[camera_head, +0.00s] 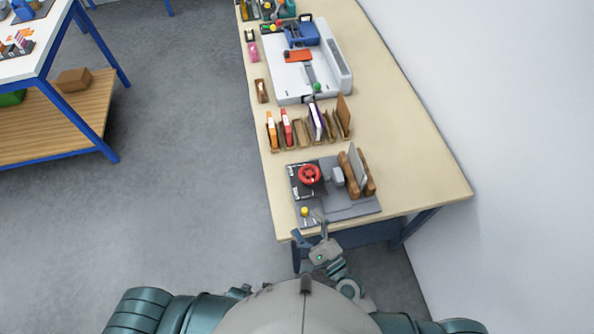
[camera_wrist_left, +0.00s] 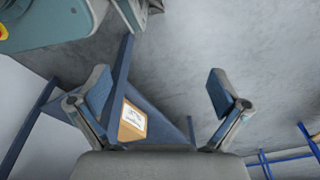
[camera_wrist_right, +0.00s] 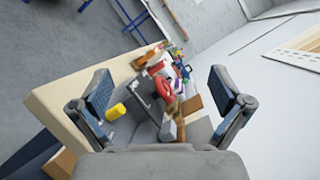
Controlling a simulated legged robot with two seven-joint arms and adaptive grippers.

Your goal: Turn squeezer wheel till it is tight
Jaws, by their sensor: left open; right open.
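The squeezer's red wheel (camera_head: 309,174) sits on a black plate on a grey base (camera_head: 345,208) at the near end of the table. It also shows in the right wrist view (camera_wrist_right: 163,89), between the fingers but farther off. A small yellow knob (camera_head: 304,211) stands at the base's near left corner. My right gripper (camera_head: 309,226) is open and empty at the table's near edge, close to the yellow knob and apart from the wheel. My left gripper (camera_wrist_left: 157,88) is open and empty in its wrist view, with floor beyond. It is not clearly seen in the head view.
Brown upright blocks with a grey plate (camera_head: 357,172) stand right of the wheel. Behind are a row of upright folders (camera_head: 314,122) and a white machine (camera_head: 285,80). A cardboard box (camera_wrist_left: 132,122) lies below the table. Table (camera_head: 425,170) is bare at right; a wall rises beyond.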

